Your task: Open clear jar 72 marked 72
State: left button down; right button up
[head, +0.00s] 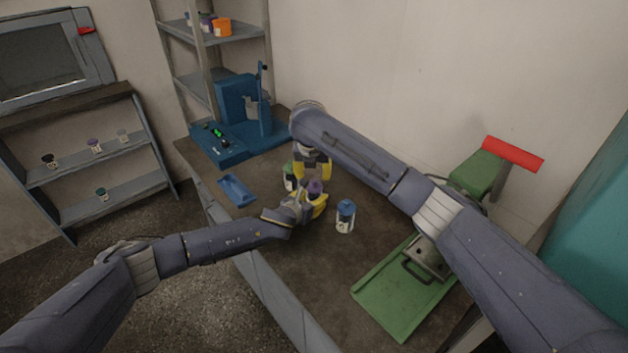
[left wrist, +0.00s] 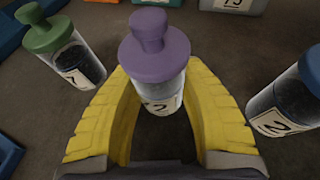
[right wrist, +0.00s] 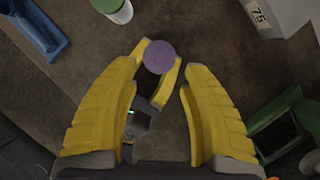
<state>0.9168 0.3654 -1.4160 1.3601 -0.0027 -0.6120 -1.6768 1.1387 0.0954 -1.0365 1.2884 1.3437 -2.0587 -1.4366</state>
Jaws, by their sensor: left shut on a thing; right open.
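A clear jar (left wrist: 165,92) with a purple knobbed lid (left wrist: 158,50) stands upright between the yellow fingers of my left gripper (left wrist: 159,85), which is shut on its body. Its label is partly hidden, with a 2 showing. The lid also shows in the head view (head: 314,187) and from above in the right wrist view (right wrist: 159,57).
A green-lidded jar (head: 289,179) and a blue-lidded jar (head: 345,217) stand close by on the dark bench. A blue tray (head: 237,190) and blue machine (head: 235,110) are left and behind. A green press (head: 477,174) and green tray (head: 398,295) stand right.

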aim_at(314, 180)
pick_arm(q)
jog(key=shift+f, duration=0.15)
pick_arm(e)
jog(key=shift+x, duration=3.2)
grip_shut()
jog(key=shift+r, duration=0.45)
jog(key=shift+r, duration=0.65)
jog(key=shift+r, duration=0.1)
